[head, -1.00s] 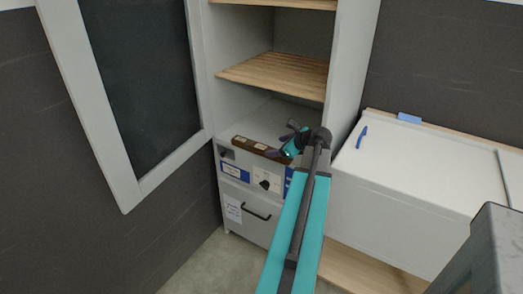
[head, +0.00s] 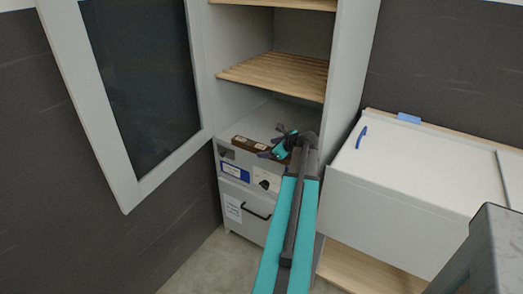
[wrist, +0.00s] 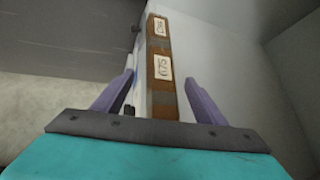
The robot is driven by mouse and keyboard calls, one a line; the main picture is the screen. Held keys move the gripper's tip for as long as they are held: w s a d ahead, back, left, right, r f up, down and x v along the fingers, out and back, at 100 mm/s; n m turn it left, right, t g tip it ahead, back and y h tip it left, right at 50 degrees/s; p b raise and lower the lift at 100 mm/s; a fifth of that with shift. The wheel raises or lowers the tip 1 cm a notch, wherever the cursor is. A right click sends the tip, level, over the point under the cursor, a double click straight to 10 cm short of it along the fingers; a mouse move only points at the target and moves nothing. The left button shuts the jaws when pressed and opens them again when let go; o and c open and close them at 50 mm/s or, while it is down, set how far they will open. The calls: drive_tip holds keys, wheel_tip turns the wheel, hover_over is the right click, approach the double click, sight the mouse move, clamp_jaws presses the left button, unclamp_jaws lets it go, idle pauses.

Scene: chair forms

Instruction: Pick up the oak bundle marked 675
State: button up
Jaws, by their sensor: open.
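The brown oak bundle marked 675 (wrist: 163,90) lies along the front of the white cabinet's lower shelf, and it also shows in the head view (head: 247,143). Its white label reads 675 in the wrist view. A second white label sits farther along the same brown strip; I cannot tell whether that is a separate piece. My gripper (wrist: 159,76) is open, with one purple finger on each side of the bundle in the picture. I cannot tell how far the fingers stand above it. In the head view my gripper (head: 278,148) covers the bundle's right end.
The cabinet's glass door (head: 143,85) stands open at the left. A slatted wooden shelf (head: 275,75) is above my gripper. Drawers with labels and a black handle (head: 256,212) are below. A white box (head: 425,175) with a blue handle stands to the right.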

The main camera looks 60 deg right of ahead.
sight(264, 149)
drive_tip(key=shift+p+x, duration=0.4)
drive_tip(key=shift+x, duration=2.15)
drive_tip(key=c, duration=1.5)
drive_tip(key=shift+c, duration=0.2)
